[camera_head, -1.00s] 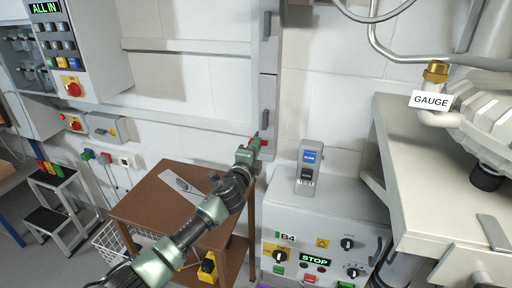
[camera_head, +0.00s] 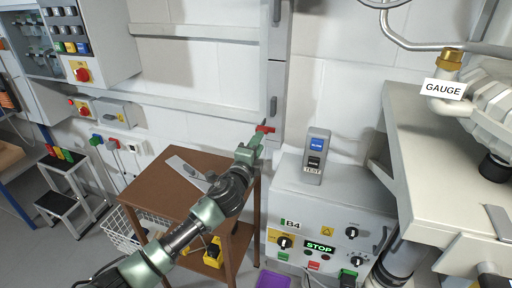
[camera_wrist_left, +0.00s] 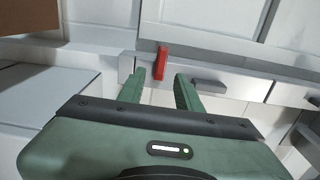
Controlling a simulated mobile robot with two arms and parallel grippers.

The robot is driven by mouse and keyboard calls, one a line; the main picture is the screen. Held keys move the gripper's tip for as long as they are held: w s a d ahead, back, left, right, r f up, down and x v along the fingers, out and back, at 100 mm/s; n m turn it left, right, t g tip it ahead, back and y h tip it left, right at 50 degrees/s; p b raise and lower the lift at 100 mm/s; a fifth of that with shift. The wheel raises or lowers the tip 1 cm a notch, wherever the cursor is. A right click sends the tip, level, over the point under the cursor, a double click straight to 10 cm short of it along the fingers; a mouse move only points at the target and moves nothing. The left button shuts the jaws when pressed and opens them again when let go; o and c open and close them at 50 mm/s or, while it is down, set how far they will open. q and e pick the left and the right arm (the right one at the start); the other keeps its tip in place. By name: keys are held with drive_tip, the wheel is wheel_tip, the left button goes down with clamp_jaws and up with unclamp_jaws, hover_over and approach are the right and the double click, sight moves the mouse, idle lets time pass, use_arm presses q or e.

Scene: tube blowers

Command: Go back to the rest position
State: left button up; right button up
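My left gripper (camera_head: 254,146) is at the end of the green arm, in front of the grey wall column above the brown table (camera_head: 150,203). In the left wrist view its two green fingers (camera_wrist_left: 160,92) stand apart with nothing between them. A red lever-like piece (camera_head: 265,129) shows just past the fingertips. In the left wrist view this red piece (camera_wrist_left: 162,62) stands upright beyond the gap, apart from the fingers; what it is fixed to is unclear. My right gripper is in neither view.
A B4 control box (camera_head: 327,207) with a grey TEST device (camera_head: 316,157) on top stands right of the arm. A shelf (camera_head: 445,165) juts out at the right. A step stool (camera_head: 67,184) and a wire basket (camera_head: 122,232) are at the left.

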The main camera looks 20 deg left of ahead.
use_arm(q)
drive_tip(key=shift+s, duration=1.05)
drive_tip(key=shift+f, duration=0.1)
